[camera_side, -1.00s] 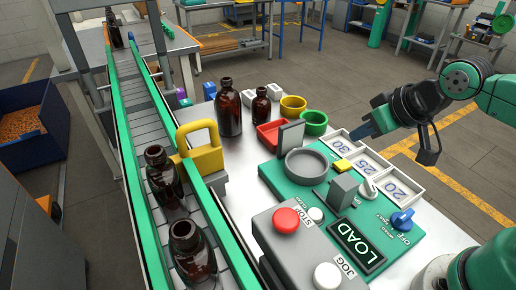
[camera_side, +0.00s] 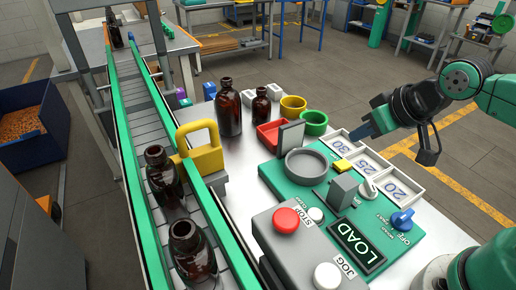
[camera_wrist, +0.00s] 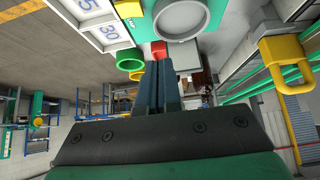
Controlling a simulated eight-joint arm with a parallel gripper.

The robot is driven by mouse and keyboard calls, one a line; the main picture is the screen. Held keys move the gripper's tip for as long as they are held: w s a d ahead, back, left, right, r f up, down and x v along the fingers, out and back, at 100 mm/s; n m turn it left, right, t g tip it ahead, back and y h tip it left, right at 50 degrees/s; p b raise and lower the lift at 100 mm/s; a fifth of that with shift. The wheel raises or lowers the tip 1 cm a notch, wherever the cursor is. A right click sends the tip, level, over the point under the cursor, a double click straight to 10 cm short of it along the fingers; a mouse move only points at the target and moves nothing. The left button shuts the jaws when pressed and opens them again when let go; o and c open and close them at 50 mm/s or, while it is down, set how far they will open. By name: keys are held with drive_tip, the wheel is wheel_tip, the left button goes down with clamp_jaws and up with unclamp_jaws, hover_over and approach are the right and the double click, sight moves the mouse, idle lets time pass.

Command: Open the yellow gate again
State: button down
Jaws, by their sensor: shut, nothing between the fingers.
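The yellow gate (camera_side: 200,147) stands at the right rail of the conveyor (camera_side: 146,120), its looped handle upright and its lower part reaching over toward the belt. It also shows at the right of the wrist view (camera_wrist: 285,62). An amber bottle (camera_side: 163,178) stands on the belt right beside the gate, and another amber bottle (camera_side: 192,250) stands nearer the camera; whether the first touches the gate I cannot tell. My gripper (camera_side: 362,132) is shut and empty, above the far right edge of the green panel, well right of the gate. Its closed fingers show in the wrist view (camera_wrist: 160,75).
Two amber bottles, one large (camera_side: 228,108) and one small (camera_side: 261,106), stand on the table behind the panel. Red (camera_side: 270,134), yellow (camera_side: 293,105) and green (camera_side: 314,122) containers sit near them. The control box with the red STOP button (camera_side: 286,221) stands in front.

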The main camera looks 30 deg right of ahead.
idle(0.3)
drive_tip(key=c, duration=1.3)
unclamp_jaws()
drive_tip(key=o, duration=0.6)
drive_tip(key=shift+w+a+r+n, duration=0.6)
drive_tip(key=shift+w+r+n, duration=0.15)
drive_tip(key=shift+r, duration=0.2)
wheel_tip(320, 180, up, 5)
drive_tip(key=n+g, duration=0.5)
drive_tip(key=n, duration=1.2)
hover_over(194, 123)
drive_tip(key=s, duration=0.1)
drive_tip(key=shift+m, duration=0.35)
drive_tip(key=shift+w+f, duration=0.2)
drive_tip(key=shift+f, duration=1)
drive_tip(key=shift+w+f, duration=0.15)
drive_tip(key=shift+f, duration=1)
clamp_jaws()
